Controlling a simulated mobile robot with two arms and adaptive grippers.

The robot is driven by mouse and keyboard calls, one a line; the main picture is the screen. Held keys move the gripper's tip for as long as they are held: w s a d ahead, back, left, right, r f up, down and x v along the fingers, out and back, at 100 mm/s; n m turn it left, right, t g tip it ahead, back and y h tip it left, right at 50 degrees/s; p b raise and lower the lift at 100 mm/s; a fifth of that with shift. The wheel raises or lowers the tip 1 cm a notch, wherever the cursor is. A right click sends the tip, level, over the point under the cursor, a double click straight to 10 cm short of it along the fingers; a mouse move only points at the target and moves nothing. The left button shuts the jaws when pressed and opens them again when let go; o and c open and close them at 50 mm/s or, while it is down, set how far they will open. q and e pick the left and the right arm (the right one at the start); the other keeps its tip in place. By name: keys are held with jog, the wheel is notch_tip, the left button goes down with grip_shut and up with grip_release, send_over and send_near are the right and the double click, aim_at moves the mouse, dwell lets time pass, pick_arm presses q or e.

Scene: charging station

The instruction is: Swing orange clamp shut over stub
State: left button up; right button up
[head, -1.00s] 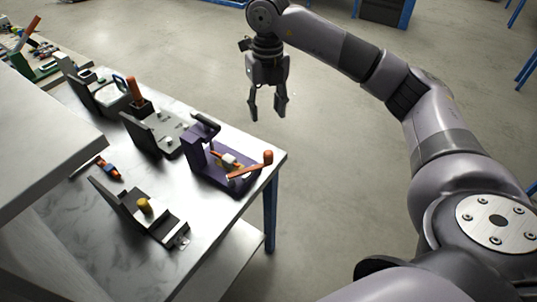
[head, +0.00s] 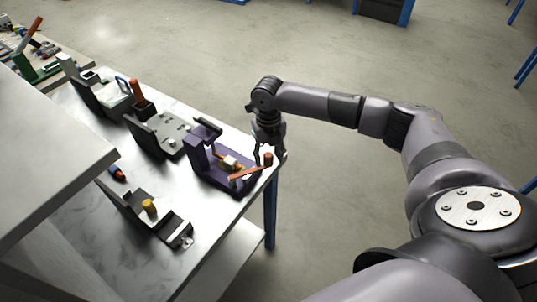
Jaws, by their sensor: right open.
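The orange clamp (head: 250,172) is a lever arm with a round knob at its right end. It lies on a purple fixture (head: 206,166) at the table's right edge. A small white and tan piece (head: 231,162) sits in the fixture beside the lever; I cannot tell for sure whether it is the stub. My right gripper (head: 263,158) points down at the knob end of the clamp, just behind or beside the knob. It is open, and I cannot tell whether it touches the knob. The left gripper is not in view.
The table (head: 215,222) also carries a grey fixture with a yellow peg (head: 149,206), a grey plate fixture (head: 165,138) and a black holder with an orange handle (head: 138,93). A pale shelf (head: 50,165) overhangs the left.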

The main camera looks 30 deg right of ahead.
jog(key=shift+f, duration=0.45)
grip_shut()
dwell(0.3)
dwell(0.3)
